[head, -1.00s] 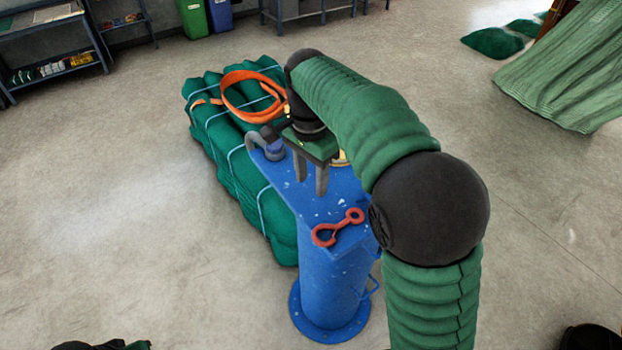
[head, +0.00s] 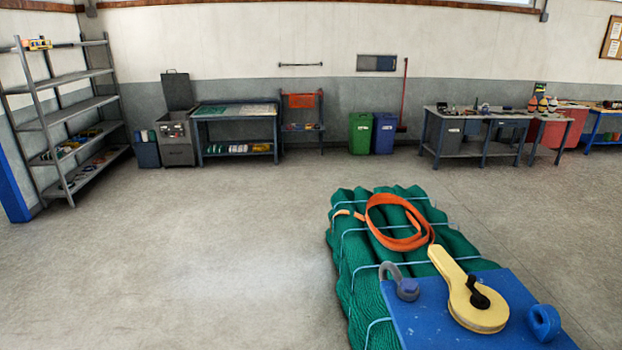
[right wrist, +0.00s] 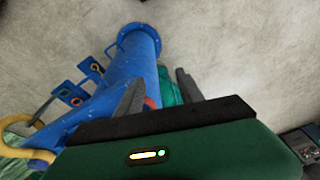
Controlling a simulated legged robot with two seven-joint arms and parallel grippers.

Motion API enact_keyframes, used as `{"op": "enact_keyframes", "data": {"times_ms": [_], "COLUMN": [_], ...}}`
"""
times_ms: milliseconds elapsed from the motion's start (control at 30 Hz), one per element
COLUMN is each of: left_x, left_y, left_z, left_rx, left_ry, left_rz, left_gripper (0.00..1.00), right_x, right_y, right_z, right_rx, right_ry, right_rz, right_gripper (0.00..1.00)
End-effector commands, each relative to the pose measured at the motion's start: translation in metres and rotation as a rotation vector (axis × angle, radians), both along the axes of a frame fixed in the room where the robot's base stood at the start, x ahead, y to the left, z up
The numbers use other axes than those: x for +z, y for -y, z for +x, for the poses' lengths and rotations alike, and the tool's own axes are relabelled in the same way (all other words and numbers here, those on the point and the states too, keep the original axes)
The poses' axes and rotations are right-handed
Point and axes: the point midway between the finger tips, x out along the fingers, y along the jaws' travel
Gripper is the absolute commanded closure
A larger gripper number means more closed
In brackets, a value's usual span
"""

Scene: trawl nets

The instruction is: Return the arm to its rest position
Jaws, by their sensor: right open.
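My right gripper (right wrist: 160,77) shows in the right wrist view with its two grey fingers apart. I see nothing held between them. The blue stand (right wrist: 135,62) is beyond the fingers in that view, with its round base toward the top. Neither arm shows in the head view, and my left gripper is in no view. In the head view the blue stand's top (head: 425,325) is at the lower right.
A green net bundle (head: 362,245) with an orange strap (head: 400,243) lies behind the stand. Shelves (head: 75,115), workbenches (head: 237,128) and green and blue bins (head: 361,132) stand along the far wall. The floor at the left is clear.

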Motion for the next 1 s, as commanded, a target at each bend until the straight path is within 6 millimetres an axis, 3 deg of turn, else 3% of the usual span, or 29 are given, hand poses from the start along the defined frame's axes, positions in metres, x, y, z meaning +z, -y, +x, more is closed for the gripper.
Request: {"op": "enact_keyframes", "data": {"times_ms": [100, 133, 200, 500, 600, 1000], "left_x": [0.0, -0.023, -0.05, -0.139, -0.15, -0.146], "left_y": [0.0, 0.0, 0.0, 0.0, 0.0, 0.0], "left_z": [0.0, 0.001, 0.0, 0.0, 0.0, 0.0], "left_rx": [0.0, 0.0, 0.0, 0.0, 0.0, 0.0], "left_ry": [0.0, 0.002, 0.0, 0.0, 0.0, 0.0], "left_rz": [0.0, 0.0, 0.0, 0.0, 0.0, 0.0], "left_gripper": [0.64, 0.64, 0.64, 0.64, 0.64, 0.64], "right_x": [-0.025, -0.047, -0.072, -0.161, -0.172, -0.168], "right_y": [-0.01, -0.009, -0.009, -0.009, -0.009, -0.009], "right_z": [-0.037, -0.033, -0.031, -0.031, -0.031, -0.03], "right_rx": [0.232, 0.229, 0.224, 0.22, 0.219, 0.218], "right_ry": [0.039, 0.044, 0.043, 0.041, 0.041, 0.04], "right_rz": [-0.046, -0.047, -0.046, -0.044, -0.044, -0.044], "right_gripper": [0.56, 0.56, 0.56, 0.56, 0.56, 0.56]}}
